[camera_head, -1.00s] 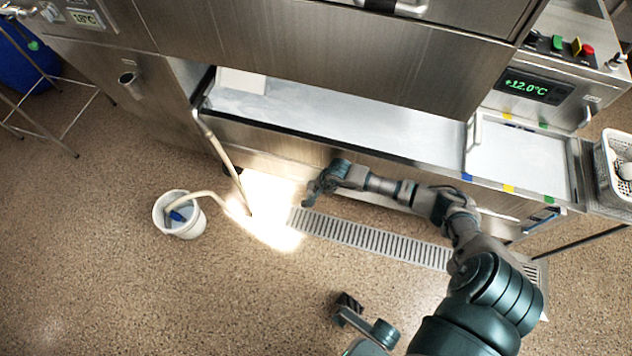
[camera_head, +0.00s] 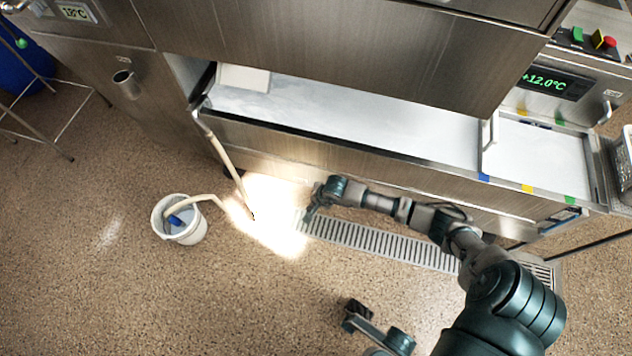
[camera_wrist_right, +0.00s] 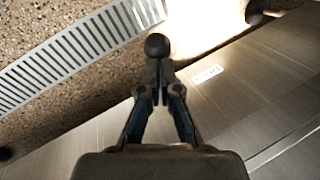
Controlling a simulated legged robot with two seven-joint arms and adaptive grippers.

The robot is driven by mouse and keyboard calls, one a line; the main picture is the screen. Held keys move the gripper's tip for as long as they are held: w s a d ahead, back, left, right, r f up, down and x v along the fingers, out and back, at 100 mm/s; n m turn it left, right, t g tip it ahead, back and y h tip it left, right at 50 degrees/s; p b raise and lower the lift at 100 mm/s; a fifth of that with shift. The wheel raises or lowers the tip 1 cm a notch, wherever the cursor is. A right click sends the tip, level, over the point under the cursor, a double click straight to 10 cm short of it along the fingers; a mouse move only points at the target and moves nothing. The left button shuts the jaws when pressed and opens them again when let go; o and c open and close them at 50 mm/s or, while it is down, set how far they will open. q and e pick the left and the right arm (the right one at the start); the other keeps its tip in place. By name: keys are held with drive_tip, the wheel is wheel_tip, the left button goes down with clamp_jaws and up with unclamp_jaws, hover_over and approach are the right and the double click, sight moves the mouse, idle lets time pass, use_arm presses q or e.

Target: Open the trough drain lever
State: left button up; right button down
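In the right wrist view, my right gripper (camera_wrist_right: 157,92) has its two fingers drawn together. A dark round knob (camera_wrist_right: 157,45) stands right at the fingertips, with its stem between them; it looks like the drain lever's end. In the head view, my right gripper (camera_head: 313,206) is low at the front of the trough (camera_head: 350,115), above the left end of the floor grate; the lever is too small to make out there. Dark teal parts of my own body show at the bottom centre; whether they include my left gripper's fingers is unclear.
A slotted floor grate (camera_head: 385,243) runs below the trough. A pale hose (camera_head: 225,158) hangs from the trough's left end, and a white bucket (camera_head: 188,236) holds a hose end. A bright light patch (camera_head: 270,215) lies on the floor.

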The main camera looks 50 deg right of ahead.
drive_tip(key=shift+s+a+f, duration=0.1)
drive_tip(key=shift+a+f, duration=0.25)
drive_tip(key=shift+f, duration=0.05)
drive_tip(key=shift+r, duration=0.1)
